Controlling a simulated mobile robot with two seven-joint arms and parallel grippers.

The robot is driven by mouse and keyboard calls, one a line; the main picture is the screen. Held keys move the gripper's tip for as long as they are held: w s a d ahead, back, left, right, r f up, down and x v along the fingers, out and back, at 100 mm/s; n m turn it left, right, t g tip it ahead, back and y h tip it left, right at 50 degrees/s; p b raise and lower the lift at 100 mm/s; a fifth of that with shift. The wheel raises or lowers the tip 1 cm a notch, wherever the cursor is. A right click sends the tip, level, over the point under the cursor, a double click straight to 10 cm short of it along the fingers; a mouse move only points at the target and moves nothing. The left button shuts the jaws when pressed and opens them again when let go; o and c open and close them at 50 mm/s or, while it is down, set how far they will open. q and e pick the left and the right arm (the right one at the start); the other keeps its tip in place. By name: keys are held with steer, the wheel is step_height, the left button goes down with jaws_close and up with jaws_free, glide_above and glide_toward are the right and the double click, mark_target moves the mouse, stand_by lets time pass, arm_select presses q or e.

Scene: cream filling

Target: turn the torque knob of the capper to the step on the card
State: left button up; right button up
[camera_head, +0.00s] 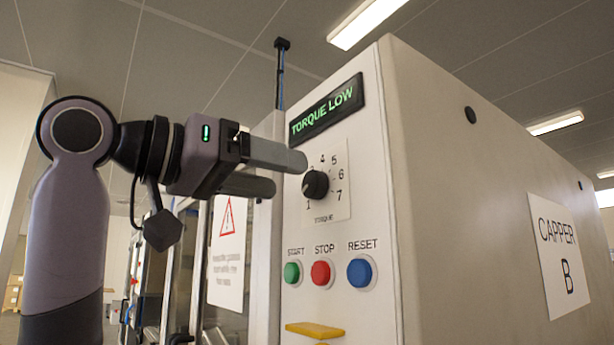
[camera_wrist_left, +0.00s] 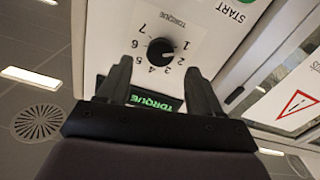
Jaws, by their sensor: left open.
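The black torque knob (camera_head: 315,184) sits on a white dial plate numbered 1 to 7 on the capper's front panel. Its pale mark seems to point to the low numbers, near 1 or 2; the exact step is unclear. The display (camera_head: 327,109) above reads "TORQUE LOW" in green. My left gripper (camera_head: 288,174) is open and empty, its fingertips just in front of the dial, apart from the knob. In the left wrist view the knob (camera_wrist_left: 160,51) shows upside down beyond the gap between the fingers. No card with a step is readable. My right gripper is out of view.
Green START (camera_head: 292,272), red STOP (camera_head: 321,273) and blue RESET (camera_head: 360,272) buttons lie below the dial. A yellow ledge (camera_head: 315,330) juts out under them. A "CAPPER B" sign (camera_head: 559,253) is on the side wall. A warning sign (camera_head: 228,253) hangs at left.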

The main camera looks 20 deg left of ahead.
mark_target(310, 184)
arm_select(q)
steer(key=p+x, duration=0.1)
steer(key=x, duration=0.4)
steer(key=shift+s, duration=0.1)
steer(key=c, duration=1.1)
steer(key=shift+o, duration=0.2)
steer(key=m, duration=0.5)
steer(key=shift+m, duration=0.3)
steer(key=m, duration=1.2)
steer(key=shift+m, duration=0.3)
steer(key=m, duration=0.5)
steer(key=shift+f, duration=0.15)
steer(key=shift+d+m, duration=0.1)
steer(key=shift+m, duration=0.3)
